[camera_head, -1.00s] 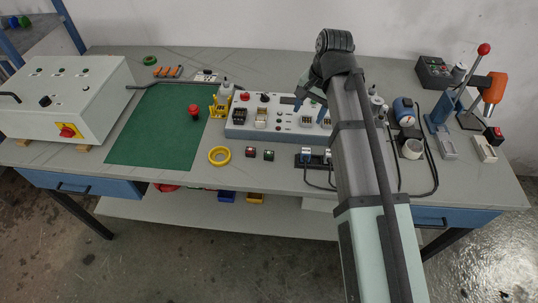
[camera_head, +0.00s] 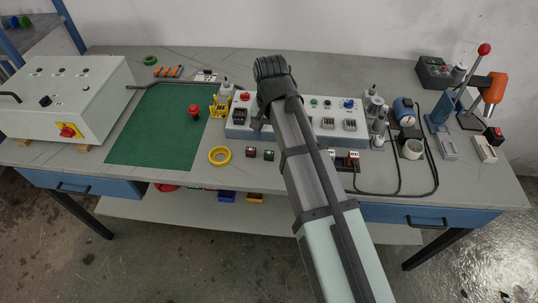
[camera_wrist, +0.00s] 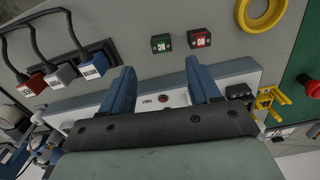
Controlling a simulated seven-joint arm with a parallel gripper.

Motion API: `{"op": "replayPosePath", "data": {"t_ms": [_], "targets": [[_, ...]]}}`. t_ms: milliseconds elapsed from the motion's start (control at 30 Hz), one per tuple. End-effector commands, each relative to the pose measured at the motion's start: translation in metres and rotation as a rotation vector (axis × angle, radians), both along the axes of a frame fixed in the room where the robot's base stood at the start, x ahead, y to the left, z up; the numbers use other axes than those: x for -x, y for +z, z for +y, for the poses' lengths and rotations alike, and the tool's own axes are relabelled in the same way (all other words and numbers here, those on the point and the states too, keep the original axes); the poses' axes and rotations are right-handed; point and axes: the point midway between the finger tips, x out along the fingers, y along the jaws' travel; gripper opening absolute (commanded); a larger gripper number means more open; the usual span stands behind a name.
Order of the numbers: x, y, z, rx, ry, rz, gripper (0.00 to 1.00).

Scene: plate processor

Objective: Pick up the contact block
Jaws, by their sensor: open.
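Two small dark contact blocks lie side by side on the grey bench top. One has a red label (camera_wrist: 201,39) and the other a green label (camera_wrist: 161,43). They also show in the head view, the red one (camera_head: 250,152) left of the green one (camera_head: 269,155). My gripper (camera_wrist: 160,75) is open and empty, its two blue fingers spread over the edge of the control box. Both blocks lie past the fingertips in the wrist view, apart from them. In the head view my arm hides most of the gripper.
The control box (camera_head: 325,122) stands behind the blocks, partly covered by my arm. A yellow ring (camera_head: 219,155) lies left of them, near a green mat (camera_head: 150,135). Red, grey and blue plugs (camera_wrist: 62,76) with black cables sit to the side. Bench around the blocks is clear.

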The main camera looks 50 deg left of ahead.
Motion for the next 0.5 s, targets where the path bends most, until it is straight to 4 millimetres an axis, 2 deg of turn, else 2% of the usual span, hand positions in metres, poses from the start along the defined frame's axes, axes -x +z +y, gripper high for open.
{"op": "replayPosePath", "data": {"t_ms": [200,500], "targets": [[0.000,-0.022,0.000,0.001,-0.001,0.001,0.62],[0.000,-0.032,0.001,-0.001,-0.001,0.000,0.62]]}}
